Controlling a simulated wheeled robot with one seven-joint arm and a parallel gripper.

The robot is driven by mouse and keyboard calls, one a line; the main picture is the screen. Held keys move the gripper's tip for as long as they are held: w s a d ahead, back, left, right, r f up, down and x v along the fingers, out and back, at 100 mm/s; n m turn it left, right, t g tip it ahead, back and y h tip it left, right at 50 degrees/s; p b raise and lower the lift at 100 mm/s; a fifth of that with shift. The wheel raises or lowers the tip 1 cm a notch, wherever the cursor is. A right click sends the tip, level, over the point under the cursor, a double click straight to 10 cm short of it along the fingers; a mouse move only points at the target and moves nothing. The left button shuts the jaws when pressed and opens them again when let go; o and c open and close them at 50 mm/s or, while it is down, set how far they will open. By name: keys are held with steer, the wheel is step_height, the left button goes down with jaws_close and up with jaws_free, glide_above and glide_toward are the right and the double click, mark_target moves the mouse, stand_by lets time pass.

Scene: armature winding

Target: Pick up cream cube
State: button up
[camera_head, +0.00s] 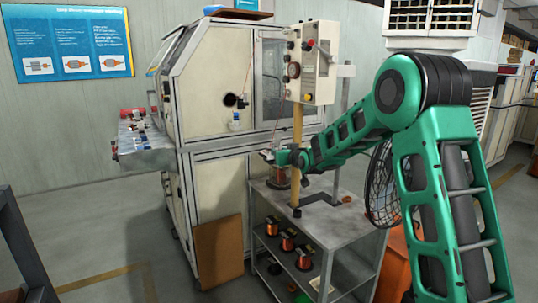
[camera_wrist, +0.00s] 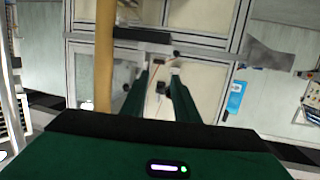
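I cannot make out a cream cube for sure in either view. My gripper (camera_head: 272,155) is at the end of the green arm, over the grey metal stand beside the wooden post. In the wrist view my gripper (camera_wrist: 162,74) shows two dark fingers with a gap between them. I see nothing clearly held in the gap; thin wire and a small dark part show behind it. A small pale patch lies by the right fingertip, too small to tell what it is.
The wooden post (camera_head: 297,150) stands close to my gripper and carries a cream control box (camera_head: 318,62). The grey stand (camera_head: 330,222) has copper spools (camera_head: 287,240) on its shelf. A large cream machine (camera_head: 210,95) stands behind. Open floor lies at the left.

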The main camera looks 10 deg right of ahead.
steer(key=x, duration=1)
steer(key=shift+w+d, duration=0.1)
steer(key=shift+w, duration=0.2)
jaws_close()
